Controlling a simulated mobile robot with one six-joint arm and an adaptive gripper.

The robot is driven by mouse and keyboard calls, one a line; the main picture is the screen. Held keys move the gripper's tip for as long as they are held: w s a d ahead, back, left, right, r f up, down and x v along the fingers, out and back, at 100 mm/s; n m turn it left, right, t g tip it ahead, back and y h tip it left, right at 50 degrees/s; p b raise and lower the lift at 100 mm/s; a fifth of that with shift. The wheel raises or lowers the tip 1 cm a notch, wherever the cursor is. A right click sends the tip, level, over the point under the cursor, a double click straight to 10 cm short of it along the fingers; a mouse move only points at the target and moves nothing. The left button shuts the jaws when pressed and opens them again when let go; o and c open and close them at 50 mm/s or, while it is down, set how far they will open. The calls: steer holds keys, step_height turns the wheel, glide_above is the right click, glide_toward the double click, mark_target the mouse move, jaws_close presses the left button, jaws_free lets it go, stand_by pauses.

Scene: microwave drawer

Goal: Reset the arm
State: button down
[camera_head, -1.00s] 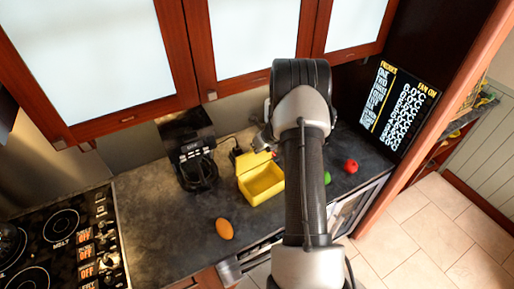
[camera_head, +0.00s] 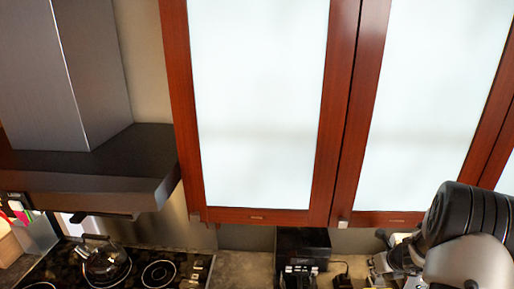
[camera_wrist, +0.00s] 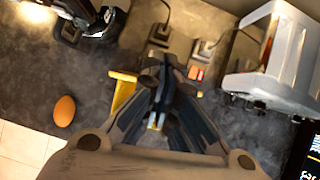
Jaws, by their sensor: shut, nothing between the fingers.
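My gripper (camera_wrist: 163,75) is in the wrist view, with its dark fingers together and nothing between them. It is over the dark counter (camera_wrist: 85,75), in front of a yellow container (camera_wrist: 123,88), which it mostly hides. In the head view my arm (camera_head: 470,245) is at the bottom right corner, cut off by the frame edge.
An orange egg-shaped thing (camera_wrist: 65,111) lies on the counter. A pale box-shaped thing (camera_wrist: 275,55) is at the upper right. The head view shows cabinets (camera_head: 265,100), a range hood (camera_head: 90,170), a kettle (camera_head: 102,262) on the stove and a black appliance (camera_head: 302,250).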

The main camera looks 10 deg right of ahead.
steer(key=a+r+n+y+b, duration=0.1)
steer(key=a+r+n+b, duration=0.2)
steer(key=a+n+b, duration=0.55)
steer(key=a+r+n+y+b, duration=0.25)
steer(key=a+n+b, duration=0.2)
steer(key=a, duration=0.65)
steer(key=s+a+n+b, duration=0.7)
steer(key=s+a+n, duration=0.2)
steer(key=a+n, duration=0.1)
steer(key=s+a+f+n+g+h+b, duration=0.1)
steer(key=s+a+f+n+b, duration=0.1)
steer(key=s+f+n+b, duration=0.3)
steer(key=s+a+f+n+h+b, duration=0.2)
steer(key=s+f+n+b, duration=0.4)
steer(key=s, duration=0.8)
steer(key=n, duration=0.3)
steer(key=shift+g+b, duration=0.35)
steer(key=shift+g, duration=0.05)
